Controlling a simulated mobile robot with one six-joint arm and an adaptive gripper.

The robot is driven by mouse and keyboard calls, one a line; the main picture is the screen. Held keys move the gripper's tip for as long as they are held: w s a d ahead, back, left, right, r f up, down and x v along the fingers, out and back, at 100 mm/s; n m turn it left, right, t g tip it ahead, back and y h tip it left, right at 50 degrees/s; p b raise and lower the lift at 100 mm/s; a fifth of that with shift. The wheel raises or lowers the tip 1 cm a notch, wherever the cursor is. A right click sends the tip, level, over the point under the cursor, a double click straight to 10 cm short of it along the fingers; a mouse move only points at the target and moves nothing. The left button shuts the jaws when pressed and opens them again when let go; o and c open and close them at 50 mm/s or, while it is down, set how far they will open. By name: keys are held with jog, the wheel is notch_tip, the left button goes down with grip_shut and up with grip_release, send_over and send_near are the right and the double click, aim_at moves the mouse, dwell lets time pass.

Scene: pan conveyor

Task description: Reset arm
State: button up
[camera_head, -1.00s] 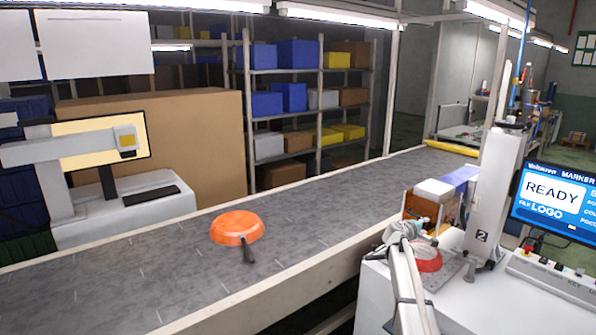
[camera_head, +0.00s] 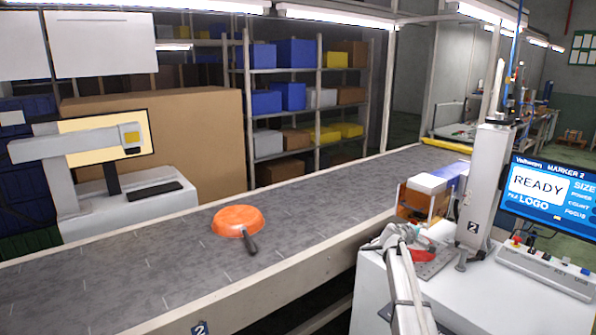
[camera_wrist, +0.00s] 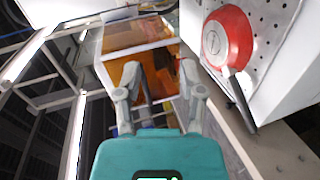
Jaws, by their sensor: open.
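My gripper (camera_wrist: 162,82) is open with nothing between its fingers. In the head view this red pan (camera_head: 421,256) is partly hidden by my arm. An orange pan (camera_head: 238,220) lies on the conveyor, clear of my gripper.
The conveyor (camera_head: 130,275) runs diagonally behind the station. An orange-sided box (camera_head: 422,203) stands close behind my gripper. The marker column (camera_head: 485,185) and a screen reading READY (camera_head: 545,193) stand to the right. Shelves with bins are behind the conveyor.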

jog(key=s+a+f+m+g+y, duration=0.2)
jog(key=s+a+f+g+y, duration=0.1)
jog(key=s+a, duration=0.6)
jog(key=s+a+f+m+g+y+p, duration=0.1)
jog(key=s+a+f+y, duration=0.4)
jog(key=s, duration=1.2)
jog(key=s+a+f+m+g+y, duration=0.3)
jog(key=s+a+f+g+y, duration=0.1)
jog(key=s+a, duration=0.9)
jog(key=shift+s+m+g, duration=0.4)
jog(key=shift+s, duration=0.05)
